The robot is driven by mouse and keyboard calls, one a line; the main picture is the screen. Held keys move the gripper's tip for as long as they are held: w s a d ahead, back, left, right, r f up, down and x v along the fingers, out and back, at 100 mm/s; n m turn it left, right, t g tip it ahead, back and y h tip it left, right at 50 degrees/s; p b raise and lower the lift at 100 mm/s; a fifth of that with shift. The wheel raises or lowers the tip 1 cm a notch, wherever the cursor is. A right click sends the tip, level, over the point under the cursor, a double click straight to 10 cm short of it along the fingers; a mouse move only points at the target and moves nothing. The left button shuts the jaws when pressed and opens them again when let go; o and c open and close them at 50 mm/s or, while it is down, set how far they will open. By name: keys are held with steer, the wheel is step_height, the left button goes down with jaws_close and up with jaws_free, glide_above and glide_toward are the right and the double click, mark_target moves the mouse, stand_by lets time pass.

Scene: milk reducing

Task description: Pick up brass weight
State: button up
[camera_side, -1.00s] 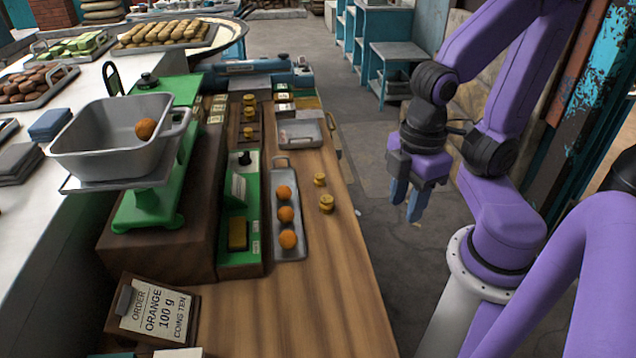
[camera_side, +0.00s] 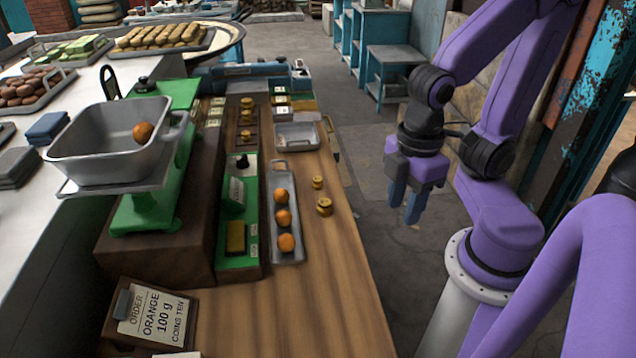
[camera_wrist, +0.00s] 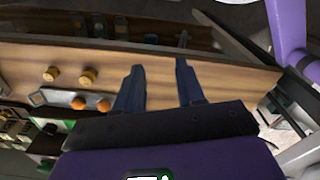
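Two brass weights lie loose on the wooden counter, a smaller one (camera_side: 318,182) behind and a larger one (camera_side: 324,207) in front. They also show in the wrist view, at its left, one (camera_wrist: 51,73) and the other (camera_wrist: 88,75). More brass weights (camera_side: 247,114) sit in a wooden rack further back. My gripper (camera_side: 404,207) hangs to the right of the counter, apart from the weights. In the wrist view my gripper (camera_wrist: 160,75) has its two fingers apart with nothing between them.
A metal tray with several oranges (camera_side: 284,218) lies left of the loose weights. A green scale (camera_side: 145,213) holds a grey pan (camera_side: 105,150) with an orange in it. An order card (camera_side: 155,315) reads orange 100 g, coins ten.

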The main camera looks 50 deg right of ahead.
steer(key=o, duration=0.4)
